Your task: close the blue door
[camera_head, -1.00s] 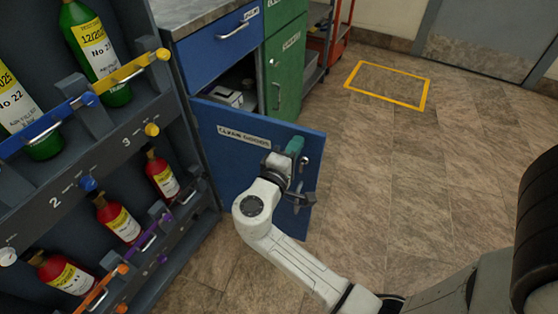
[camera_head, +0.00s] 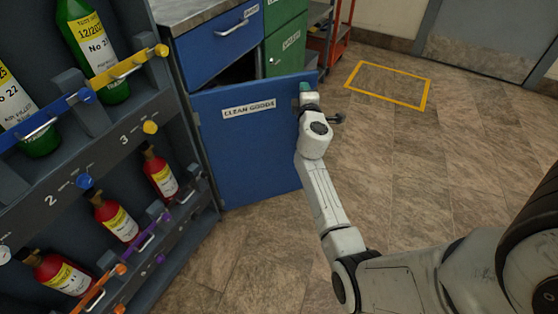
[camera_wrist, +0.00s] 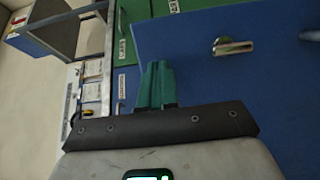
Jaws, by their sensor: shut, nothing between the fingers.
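The blue door (camera_head: 245,145), labelled CLEAN GOODS, stands partly open on the low cabinet. Its hinge side is at the left, by the bottle rack. A dark gap into the cabinet shows above its top edge. My gripper (camera_head: 305,88) is at the door's outer face, near the upper free edge. Its teal fingers are together and hold nothing; contact with the door cannot be made out for certain. In the wrist view the shut fingers (camera_wrist: 156,85) are in front of blue panels, one with a metal handle (camera_wrist: 232,47); which panel that is, I cannot tell.
A blue drawer (camera_head: 215,48) is above the door, and green drawers (camera_head: 286,45) are to its right. The rack (camera_head: 105,155) with green and red bottles stands close at the left. The floor to the right is free, with a yellow marked rectangle (camera_head: 388,84).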

